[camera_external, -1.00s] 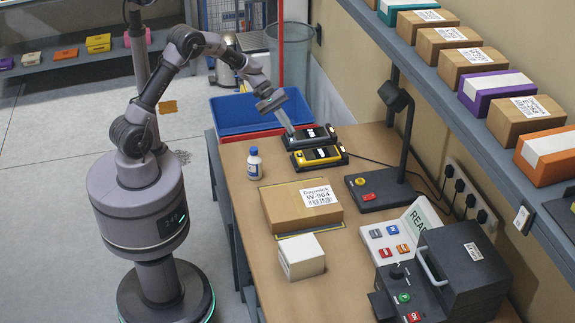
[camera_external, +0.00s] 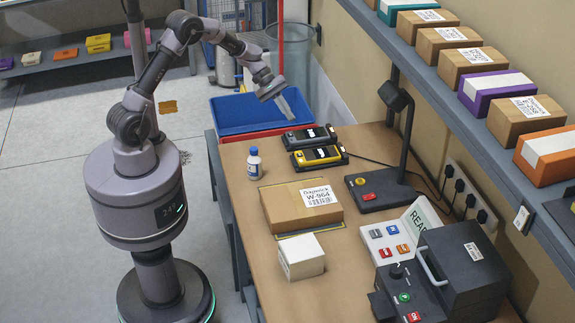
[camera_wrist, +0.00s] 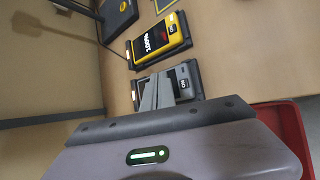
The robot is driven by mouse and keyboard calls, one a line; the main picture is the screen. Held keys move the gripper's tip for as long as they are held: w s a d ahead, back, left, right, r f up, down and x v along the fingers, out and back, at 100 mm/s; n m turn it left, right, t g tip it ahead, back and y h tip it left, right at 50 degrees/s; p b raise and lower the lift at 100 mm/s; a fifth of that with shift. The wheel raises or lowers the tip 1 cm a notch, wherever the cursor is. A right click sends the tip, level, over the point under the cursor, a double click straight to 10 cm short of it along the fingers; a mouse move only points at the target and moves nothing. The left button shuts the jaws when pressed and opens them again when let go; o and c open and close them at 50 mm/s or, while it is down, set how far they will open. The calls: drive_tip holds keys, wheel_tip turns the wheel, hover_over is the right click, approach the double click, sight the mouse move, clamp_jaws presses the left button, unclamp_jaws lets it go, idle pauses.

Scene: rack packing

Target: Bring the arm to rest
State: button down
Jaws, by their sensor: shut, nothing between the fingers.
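My gripper (camera_external: 286,104) is shut and empty. It hangs in the air above the far end of the wooden table (camera_external: 243,211), just above and behind the dark handheld scanner (camera_external: 308,137). In the wrist view my shut fingers (camera_wrist: 157,93) overlap the dark scanner (camera_wrist: 187,80), and the yellow scanner (camera_wrist: 163,39) lies beyond it. The yellow scanner also shows in the external view (camera_external: 318,157), in front of the dark one. My arm is bent, with its elbow raised.
Blue (camera_external: 243,113) and red (camera_external: 262,134) bins stand at the table's far end. On the table are a bottle (camera_external: 254,164), a labelled carton (camera_external: 295,213), a white box (camera_external: 302,258), a lamp (camera_external: 395,100) and a label printer (camera_external: 465,270). A shelf (camera_external: 420,75) with boxes runs along the right wall.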

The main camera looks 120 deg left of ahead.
drive_tip(key=shift+r+p, duration=0.3)
drive_tip(key=shift+r, duration=0.55)
drive_tip(key=w+d+r+m+g+h, duration=0.1)
drive_tip(key=w+d+r+m, duration=0.2)
drive_tip(key=d, duration=0.4)
drive_tip(key=w+d+r+m+g, duration=0.2)
drive_tip(key=d+r+m, duration=0.15)
drive_tip(key=d, duration=0.45)
drive_tip(key=s+d+r+m+g+y, duration=0.1)
drive_tip(key=s+d+r+m, duration=0.1)
drive_tip(key=d+m, duration=0.45)
drive_tip(key=s+d+r+m+g, duration=0.1)
drive_tip(key=d+r+m, duration=0.25)
drive_tip(key=d, duration=0.65)
drive_tip(key=s+d+r+m+t+y, duration=0.1)
drive_tip(key=s+d+m+y, duration=0.2)
drive_tip(key=s+d+m, duration=0.6)
drive_tip(key=s+m+b, duration=0.1)
drive_tip(key=s+m, duration=0.1)
drive_tip(key=m, duration=0.2)
drive_tip(key=shift+t, duration=0.4)
